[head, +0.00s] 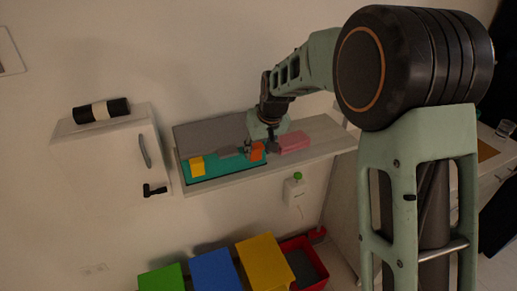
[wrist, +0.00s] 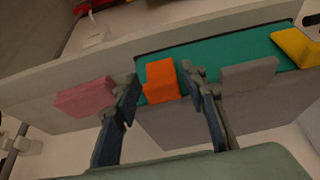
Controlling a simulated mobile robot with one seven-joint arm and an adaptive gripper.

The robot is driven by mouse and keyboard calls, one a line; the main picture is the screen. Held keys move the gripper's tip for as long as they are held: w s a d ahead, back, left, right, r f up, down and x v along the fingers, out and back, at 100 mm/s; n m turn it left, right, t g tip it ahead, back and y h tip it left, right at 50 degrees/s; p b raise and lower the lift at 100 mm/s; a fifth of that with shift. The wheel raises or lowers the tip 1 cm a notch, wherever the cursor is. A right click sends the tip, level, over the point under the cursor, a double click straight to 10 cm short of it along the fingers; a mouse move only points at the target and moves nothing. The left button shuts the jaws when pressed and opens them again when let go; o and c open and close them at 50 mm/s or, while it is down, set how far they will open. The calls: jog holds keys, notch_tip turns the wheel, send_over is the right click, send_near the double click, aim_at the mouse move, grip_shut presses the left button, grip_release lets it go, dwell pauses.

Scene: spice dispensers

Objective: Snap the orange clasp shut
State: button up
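The orange clasp (head: 257,153) is a small block at the right end of the teal mat on the wall shelf. In the wrist view the orange clasp (wrist: 162,82) lies between the two fingers of my gripper (wrist: 161,88). The fingers are apart, with a narrow gap visible on each side of it; whether either finger touches it is hard to tell. In the head view my gripper (head: 260,146) is low over the shelf at the clasp. The clasp's latch detail is too small to make out.
A pink block (wrist: 87,97) lies beside one finger and a grey block (wrist: 249,75) beside the other. A yellow block (head: 197,166) sits at the far end of the teal mat (head: 225,171). A white cabinet (head: 110,155) hangs left of the shelf (head: 325,146).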

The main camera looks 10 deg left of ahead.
jog(key=shift+o, duration=0.2)
jog(key=shift+r, duration=0.1)
jog(key=v, duration=1.2)
jog(key=shift+d, duration=0.1)
